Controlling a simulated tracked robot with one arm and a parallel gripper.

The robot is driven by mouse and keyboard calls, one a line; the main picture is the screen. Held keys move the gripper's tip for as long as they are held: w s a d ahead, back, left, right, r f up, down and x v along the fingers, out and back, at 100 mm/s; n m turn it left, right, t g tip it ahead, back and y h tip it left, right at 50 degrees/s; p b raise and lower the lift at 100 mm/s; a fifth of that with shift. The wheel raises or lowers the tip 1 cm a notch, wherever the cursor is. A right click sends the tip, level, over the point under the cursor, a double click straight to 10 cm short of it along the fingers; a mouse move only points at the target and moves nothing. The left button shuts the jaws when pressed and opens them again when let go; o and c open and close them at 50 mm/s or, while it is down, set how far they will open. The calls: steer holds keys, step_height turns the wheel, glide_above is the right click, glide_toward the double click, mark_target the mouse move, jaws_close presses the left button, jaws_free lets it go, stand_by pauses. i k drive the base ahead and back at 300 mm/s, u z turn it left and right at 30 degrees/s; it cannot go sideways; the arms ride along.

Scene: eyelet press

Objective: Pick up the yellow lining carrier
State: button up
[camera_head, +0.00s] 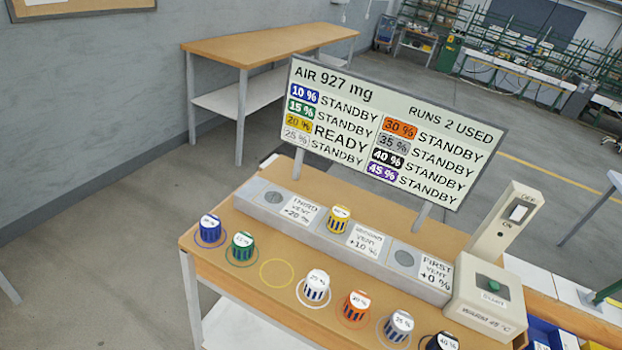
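The yellow lining carrier (339,220) stands upright on the long grey vent block (440,291), between the "third vent +20 %" and "second vent +10 %" labels. It is a small cup with dark stripes and a white top. An empty yellow ring (277,273) is drawn on the bench top in front of the block. My gripper does not show in this view.
Blue (210,229), green (242,246), white (317,285), orange (355,306), grey (398,326) and black (442,342) carriers stand in a row in front. A status board (390,130) rises behind, reading yellow 20 % "READY". A switch box (490,300) stands right.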

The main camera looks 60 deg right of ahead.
mark_target(338, 219)
steer(key=z, duration=0.35)
steer(key=i, duration=1)
steer(key=z, duration=0.65)
